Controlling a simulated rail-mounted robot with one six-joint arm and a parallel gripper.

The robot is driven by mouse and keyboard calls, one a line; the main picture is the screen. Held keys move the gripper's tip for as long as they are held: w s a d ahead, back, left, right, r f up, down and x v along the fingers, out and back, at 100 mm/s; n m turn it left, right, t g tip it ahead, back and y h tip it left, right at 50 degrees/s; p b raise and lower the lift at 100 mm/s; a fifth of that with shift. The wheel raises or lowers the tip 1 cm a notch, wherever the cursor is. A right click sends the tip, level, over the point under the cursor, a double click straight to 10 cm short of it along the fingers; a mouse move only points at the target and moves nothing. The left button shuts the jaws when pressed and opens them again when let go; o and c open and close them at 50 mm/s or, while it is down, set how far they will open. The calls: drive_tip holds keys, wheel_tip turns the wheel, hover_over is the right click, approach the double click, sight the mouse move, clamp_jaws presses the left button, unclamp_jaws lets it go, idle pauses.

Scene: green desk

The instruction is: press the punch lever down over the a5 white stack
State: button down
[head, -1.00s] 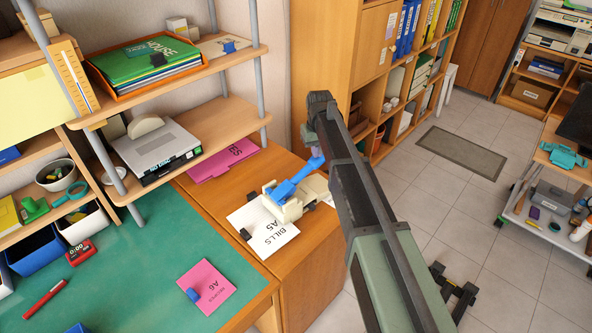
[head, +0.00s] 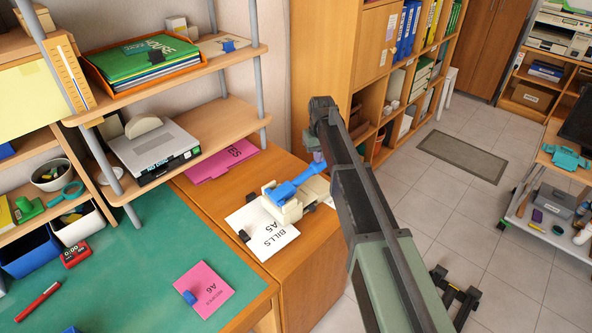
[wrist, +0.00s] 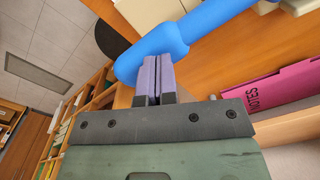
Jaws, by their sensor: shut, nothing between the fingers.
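The cream punch (head: 291,209) stands on the wooden desk section with its blue lever (head: 290,189) sloping up to the right. The white A5 stack (head: 256,236), marked BILLS A5, lies with its far right edge at the punch; how far it reaches inside is hidden. My gripper (head: 318,163) is at the lever's raised outer end. In the wrist view, the purple fingers of my gripper (wrist: 155,77) are together and empty, their tips against or just behind the blue lever end (wrist: 150,61). I cannot tell whether they touch.
A pink A6 stack (head: 204,288) lies on the green mat (head: 135,270). Another pink stack (head: 222,160) lies behind the punch, under the shelf (head: 205,135). A wooden bookcase (head: 327,60) stands behind my arm.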

drive_tip(key=shift+f, duration=0.15)
drive_tip(key=shift+w+d+f+b, duration=0.1)
drive_tip(key=shift+d+f+b, duration=0.1)
drive_tip(key=shift+f+b, duration=0.85)
drive_tip(key=shift+r, duration=0.1)
drive_tip(key=shift+a+r+p, duration=0.15)
drive_tip(key=shift+r+p, duration=0.8)
drive_tip(key=shift+a+r+p, duration=0.1)
drive_tip(key=shift+r+p, duration=0.35)
drive_tip(key=shift+s+a+r+p, duration=0.1)
drive_tip(key=shift+s+r+p, duration=0.15)
drive_tip(key=shift+r+p, duration=0.2)
